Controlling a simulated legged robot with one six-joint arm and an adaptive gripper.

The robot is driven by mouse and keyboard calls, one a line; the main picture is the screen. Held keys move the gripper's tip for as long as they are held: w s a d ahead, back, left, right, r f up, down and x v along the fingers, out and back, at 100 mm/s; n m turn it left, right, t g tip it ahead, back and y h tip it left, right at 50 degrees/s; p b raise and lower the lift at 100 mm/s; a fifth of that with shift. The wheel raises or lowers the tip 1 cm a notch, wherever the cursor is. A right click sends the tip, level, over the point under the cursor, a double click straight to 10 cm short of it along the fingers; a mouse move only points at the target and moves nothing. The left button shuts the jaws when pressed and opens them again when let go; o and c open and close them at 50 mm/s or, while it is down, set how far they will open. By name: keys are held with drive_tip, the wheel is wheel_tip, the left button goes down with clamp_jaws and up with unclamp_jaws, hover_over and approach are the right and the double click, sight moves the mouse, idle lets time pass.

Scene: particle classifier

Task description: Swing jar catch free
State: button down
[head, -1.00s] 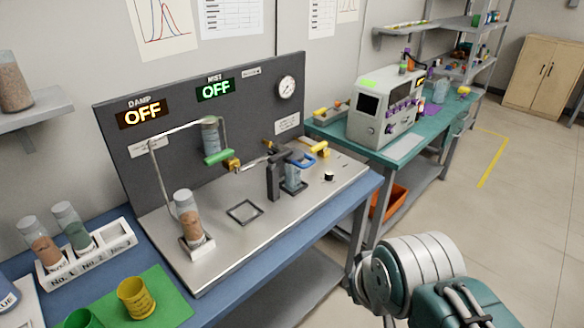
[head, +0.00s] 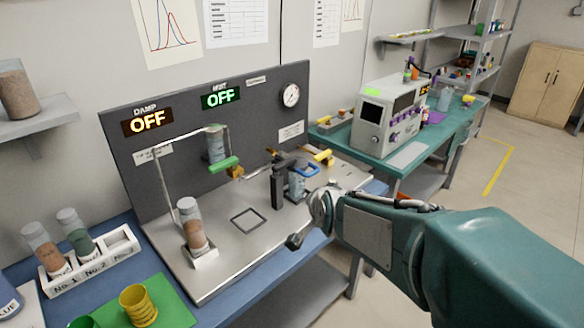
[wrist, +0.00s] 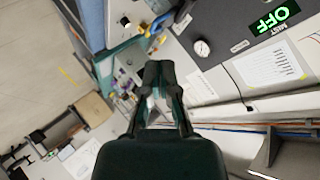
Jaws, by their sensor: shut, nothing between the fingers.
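A jar of brown grains (head: 192,225) stands upright in a white holder on the plate. I cannot tell which part is the jar catch. My gripper (wrist: 158,70) is shut and empty in the wrist view. In the head view my arm reaches in from the right, its end in front of the plate's right part, apart from the jars.
A white rack (head: 95,262) with two jars and a yellow cup (head: 138,306) are at the left. The dark panel (head: 190,165) behind the plate shows OFF twice. A teal table (head: 400,160) with a grey instrument (head: 385,115) stands at the right.

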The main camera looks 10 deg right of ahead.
drive_tip(key=w+f+m+t+h, duration=0.1)
drive_tip(key=w+f+m+t, duration=0.2)
drive_tip(key=w+f+m, duration=0.2)
drive_tip(key=w+f+m+t+h, duration=0.2)
drive_tip(key=w+f+m, duration=0.4)
drive_tip(key=w, duration=0.5)
drive_tip(key=shift+w+d+f+t, duration=0.15)
drive_tip(key=shift+w+d+t, duration=0.25)
drive_tip(key=shift+t, duration=0.3)
drive_tip(key=shift+s, duration=0.1)
